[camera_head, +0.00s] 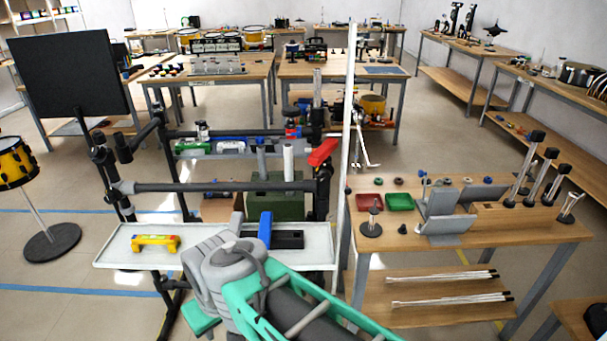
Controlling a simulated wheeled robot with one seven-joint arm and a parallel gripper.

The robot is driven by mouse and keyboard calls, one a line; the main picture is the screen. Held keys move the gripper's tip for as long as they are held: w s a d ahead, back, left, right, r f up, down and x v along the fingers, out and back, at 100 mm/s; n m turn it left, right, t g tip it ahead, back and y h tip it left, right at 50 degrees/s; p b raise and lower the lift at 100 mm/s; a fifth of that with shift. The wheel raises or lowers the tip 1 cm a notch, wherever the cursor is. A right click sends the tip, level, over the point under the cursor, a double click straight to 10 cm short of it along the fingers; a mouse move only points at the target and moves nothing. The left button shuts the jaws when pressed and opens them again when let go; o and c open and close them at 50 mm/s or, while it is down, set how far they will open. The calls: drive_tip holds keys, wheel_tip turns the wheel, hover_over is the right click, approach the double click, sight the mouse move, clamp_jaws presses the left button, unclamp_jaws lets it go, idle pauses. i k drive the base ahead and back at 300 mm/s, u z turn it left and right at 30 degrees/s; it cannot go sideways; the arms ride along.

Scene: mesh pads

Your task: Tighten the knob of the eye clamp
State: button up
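A dark pipe rack stands in the middle, with a long horizontal bar (220,186). A grey clamp fitting (123,187) sits where this bar meets the left post, and dark clamp fittings (322,178) sit at its right end below a red piece (323,152). I cannot tell which fitting is the eye clamp, and its knob is too small to make out. My grey and teal arm reaches in from the bottom right. Its grey end, with my gripper (236,225), is low in front of the rack, apart from these fittings. The fingertips are not clear.
A white tray (110,258) below the bar holds a yellow bridge-shaped piece (155,243), a blue block (265,229) and a black block (289,240). A thin white post (347,150) stands right of the rack. A wooden bench (550,231) fills the right side.

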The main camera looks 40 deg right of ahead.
sight(325, 176)
drive_tip(key=i, duration=0.9)
drive_tip(key=z, duration=0.35)
